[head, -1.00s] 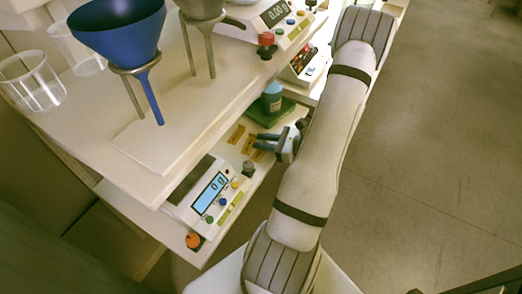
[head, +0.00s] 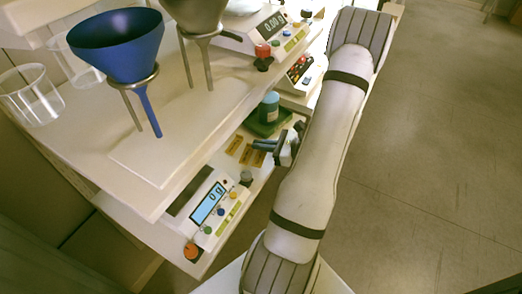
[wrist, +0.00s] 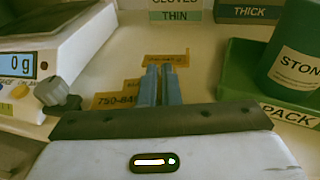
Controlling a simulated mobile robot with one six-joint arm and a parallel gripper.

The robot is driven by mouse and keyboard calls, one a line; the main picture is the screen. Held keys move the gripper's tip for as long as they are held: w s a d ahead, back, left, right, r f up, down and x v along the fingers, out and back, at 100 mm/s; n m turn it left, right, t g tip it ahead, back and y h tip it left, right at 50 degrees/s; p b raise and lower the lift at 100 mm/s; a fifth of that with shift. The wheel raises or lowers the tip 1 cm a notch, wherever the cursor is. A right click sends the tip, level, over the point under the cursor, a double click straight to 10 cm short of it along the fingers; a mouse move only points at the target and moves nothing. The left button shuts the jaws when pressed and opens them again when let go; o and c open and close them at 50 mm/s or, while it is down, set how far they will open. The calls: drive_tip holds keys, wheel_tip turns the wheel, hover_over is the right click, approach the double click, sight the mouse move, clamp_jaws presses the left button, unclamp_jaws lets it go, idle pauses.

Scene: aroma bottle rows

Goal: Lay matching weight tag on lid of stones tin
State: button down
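The stones tin (wrist: 297,65) is a teal cylinder with a white label partly reading "STON". It stands in a green tray (wrist: 235,85) marked "PACK" at right in the wrist view; in the head view the tin (head: 269,106) is beyond my gripper. Tan weight tags lie on the lower bench: one (wrist: 115,101) reads "750-84", partly covered, and another (wrist: 180,60) lies at my fingertips, its print too small to read. My gripper (wrist: 160,70) points at that farther tag, its two blue fingers close together with a narrow gap. I see nothing held between them.
A scale (wrist: 30,65) showing "0 g" stands left of my gripper. Boxes marked "THIN" (wrist: 175,16) and "THICK" (wrist: 248,12) are at the back. An upper shelf with a blue funnel (head: 115,45) and glass beakers overhangs the left side.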

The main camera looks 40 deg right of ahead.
wheel_tip(320, 180, up, 7)
drive_tip(key=s+d+r+m+t+h+b, duration=0.1)
drive_tip(key=s+d+r+m+h, duration=0.2)
drive_tip(key=d+m+h, duration=0.25)
drive_tip(key=s+d+r+m+t+h+b, duration=0.1)
drive_tip(key=s+d+r+m+h, duration=0.25)
drive_tip(key=d+h, duration=0.3)
drive_tip(key=r+x, duration=0.1)
drive_tip(key=x, duration=0.4)
drive_tip(key=r+x, duration=0.1)
drive_tip(key=x, duration=0.5)
drive_tip(key=r+x, duration=0.1)
drive_tip(key=x, duration=0.5)
drive_tip(key=shift+w+a, duration=0.2)
drive_tip(key=shift+w, duration=0.3)
wheel_tip(320, 180, down, 3)
drive_tip(key=shift+f+b, duration=0.2)
drive_tip(key=shift+b, duration=0.25)
drive_tip(key=shift+f+b, duration=0.4)
drive_tip(key=shift+b, duration=0.05)
drive_tip(key=shift+f, duration=0.2)
